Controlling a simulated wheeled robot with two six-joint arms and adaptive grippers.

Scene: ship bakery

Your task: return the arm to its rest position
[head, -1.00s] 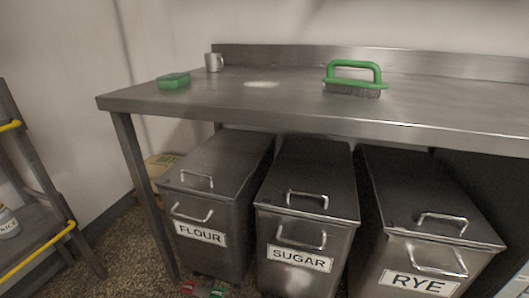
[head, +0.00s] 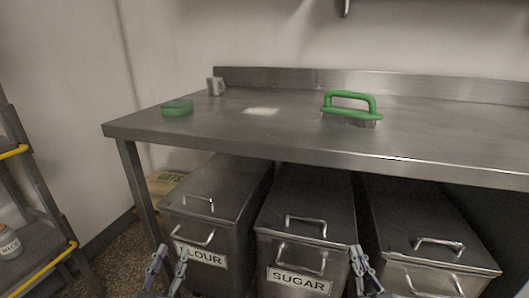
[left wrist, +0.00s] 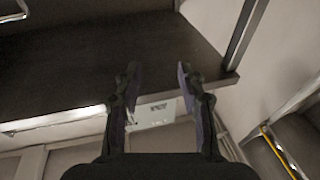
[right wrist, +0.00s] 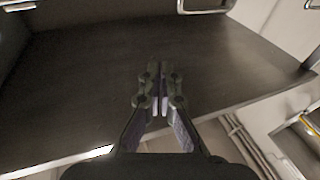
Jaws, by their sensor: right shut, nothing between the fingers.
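My left gripper (head: 170,268) is at the bottom of the head view, in front of the flour bin. Its fingers stand apart with nothing between them, as the left wrist view (left wrist: 155,85) also shows. My right gripper (head: 362,268) is at the bottom of the head view, in front of the gap between the sugar bin and the bin to its right. Its fingers are together and empty, as the right wrist view (right wrist: 160,88) also shows. Both arms are mostly out of the head view.
The steel table (head: 290,150) carries a green-handled brush (head: 350,106), a green block (head: 177,108) and a grey mug (head: 215,86). Below stand the flour bin (head: 215,185), the sugar bin (head: 308,200) and another bin (head: 420,225). A shelf rack (head: 40,240) stands left.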

